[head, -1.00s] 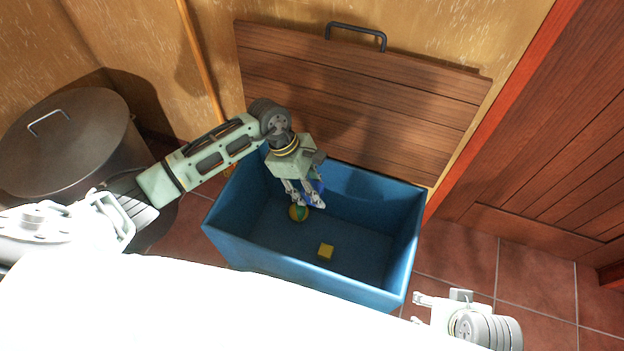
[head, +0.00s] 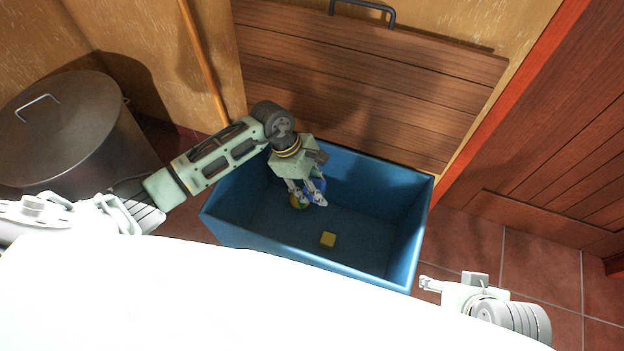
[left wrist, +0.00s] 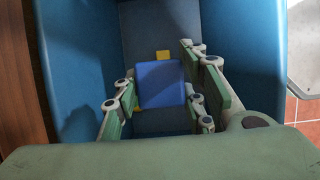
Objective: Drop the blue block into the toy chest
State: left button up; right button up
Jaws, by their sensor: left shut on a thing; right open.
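The blue block (left wrist: 161,84) is between the fingers of my left gripper in the left wrist view; in the head view it shows partly behind the fingers (head: 317,186). My left gripper (head: 310,201) is shut on it, pointing down over the inside of the toy chest (head: 410,235). The chest is a blue open box with its brown wooden lid (head: 360,85) raised against the wall. My right gripper (head: 428,284) is open and empty, outside the chest at the lower right.
A large metal pot (head: 75,130) with a lid stands at the left. A wooden door is at the right.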

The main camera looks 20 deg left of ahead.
pick_arm(q)
jog(key=shift+f, duration=0.25)
jog(key=o, duration=1.2)
jog(key=shift+o, duration=0.2)
jog(key=v, duration=1.2)
